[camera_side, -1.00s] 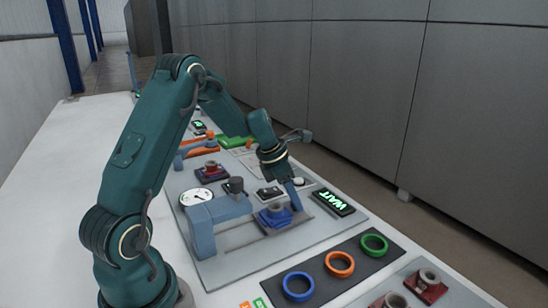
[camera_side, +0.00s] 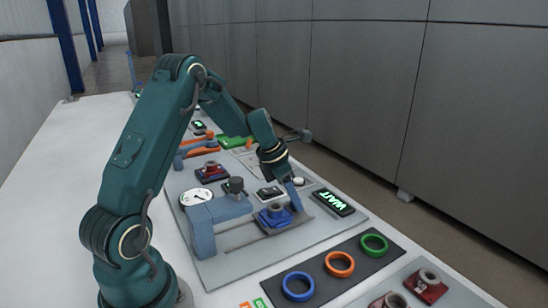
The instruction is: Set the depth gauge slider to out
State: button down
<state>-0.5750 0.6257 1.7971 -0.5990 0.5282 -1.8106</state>
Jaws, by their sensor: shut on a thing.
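The depth gauge appears to be the blue-grey bracket (camera_side: 203,233) with a round white dial (camera_side: 196,198) and a dark knob (camera_side: 236,186) on its arm. A blue part (camera_side: 273,217) with a grey round top sits on a flat plate (camera_side: 262,236) in front of the bracket. My gripper (camera_side: 295,207) points down at the right edge of the blue part and is shut, apparently on its edge. The fingertips are small and partly merge with the blue part. I cannot clearly make out which piece is the slider.
A lit "WAIT" display (camera_side: 333,203) stands close to the right of my gripper. A dark panel with blue (camera_side: 298,286), orange (camera_side: 340,264) and green (camera_side: 374,245) rings lies in front. Grey and red parts (camera_side: 427,284) sit at the lower right. The white table is clear at left.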

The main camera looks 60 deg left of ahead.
jog(key=shift+w+r, duration=0.1)
jog(key=shift+w, duration=2.3)
jog(key=c, duration=0.6)
grip_release()
jog(key=shift+s, duration=0.1)
jog(key=shift+v, duration=2.55)
